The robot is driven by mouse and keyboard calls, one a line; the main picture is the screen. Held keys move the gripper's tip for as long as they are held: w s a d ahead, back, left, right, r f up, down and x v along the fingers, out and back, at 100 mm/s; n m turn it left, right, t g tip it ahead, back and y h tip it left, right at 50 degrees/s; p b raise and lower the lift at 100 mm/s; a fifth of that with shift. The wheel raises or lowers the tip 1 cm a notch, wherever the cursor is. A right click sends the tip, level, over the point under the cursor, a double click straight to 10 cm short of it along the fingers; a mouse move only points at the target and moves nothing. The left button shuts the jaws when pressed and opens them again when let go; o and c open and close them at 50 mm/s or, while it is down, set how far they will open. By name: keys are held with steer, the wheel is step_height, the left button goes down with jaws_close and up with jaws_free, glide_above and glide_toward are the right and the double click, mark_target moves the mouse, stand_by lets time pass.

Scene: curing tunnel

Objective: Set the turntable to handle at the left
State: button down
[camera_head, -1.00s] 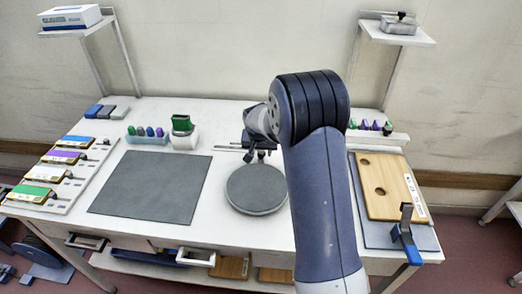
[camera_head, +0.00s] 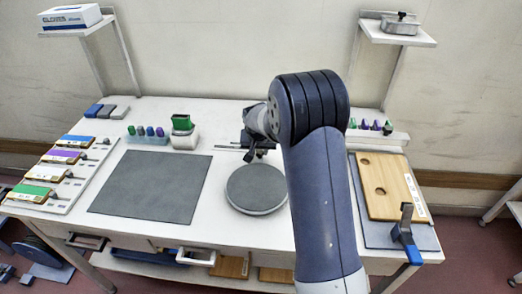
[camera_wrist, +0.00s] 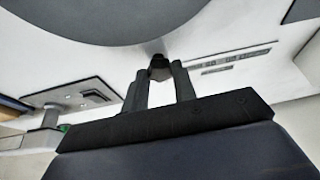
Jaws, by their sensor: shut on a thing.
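The turntable (camera_head: 256,188) is a round dark grey disc with a light rim on the white bench, right of the grey mat. Its disc also shows at the top of the wrist view (camera_wrist: 90,18). Its small dark handle (camera_wrist: 158,68) sticks out from the disc edge and sits between my fingers. My gripper (camera_wrist: 160,75) is shut on the handle, at the far side of the disc as seen from the head. In the head view my arm partly hides the gripper (camera_head: 262,150) and the disc's right edge.
A grey mat (camera_head: 150,188) lies left of the turntable. Bottles in a rack (camera_head: 148,134) and a green-topped block (camera_head: 183,130) stand behind. Labelled cards (camera_head: 62,172) lie at the left.

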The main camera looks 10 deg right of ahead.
steer(key=shift+w+a+n, duration=0.15)
steer(key=shift+a+n, duration=0.35)
steer(key=shift+a, duration=0.05)
steer(key=a+n+y+b, duration=0.1)
steer(key=a+n, duration=0.1)
steer(key=a+n+y+b, duration=0.1)
steer(key=a+n, duration=0.1)
steer(key=a+n+b, duration=0.1)
steer(key=a+n, duration=0.1)
steer(key=shift+s+a+f+y, duration=0.2)
steer(key=shift+s+y, duration=0.1)
steer(key=shift+y, duration=0.1)
steer(key=s+a+n+b, duration=0.1)
steer(key=n, duration=0.1)
steer(key=s+a+n+g+y+b, duration=0.1)
steer(key=a+n+b, duration=0.1)
steer(key=s+a+n+y+b, duration=0.1)
steer(key=s+a+n+b, duration=0.1)
steer(key=shift+a, duration=0.1)
steer(key=s+n, duration=0.1)
steer(key=a+n+g+b, duration=0.1)
steer(key=shift+s+a+r+n+b, duration=0.1)
steer(key=shift+s+n+b, duration=0.2)
steer(key=shift+s, duration=0.1)
steer(key=shift+s+a+r+n+g+y+b, duration=0.1)
steer(key=shift+s+a+n+g+y+b, duration=0.15)
steer(key=shift+s+n, duration=0.25)
steer(key=shift+s+a+n+g+y+b, duration=0.1)
steer(key=shift+s+n+g+y+b, duration=0.1)
steer(key=shift+s+n, duration=0.25)
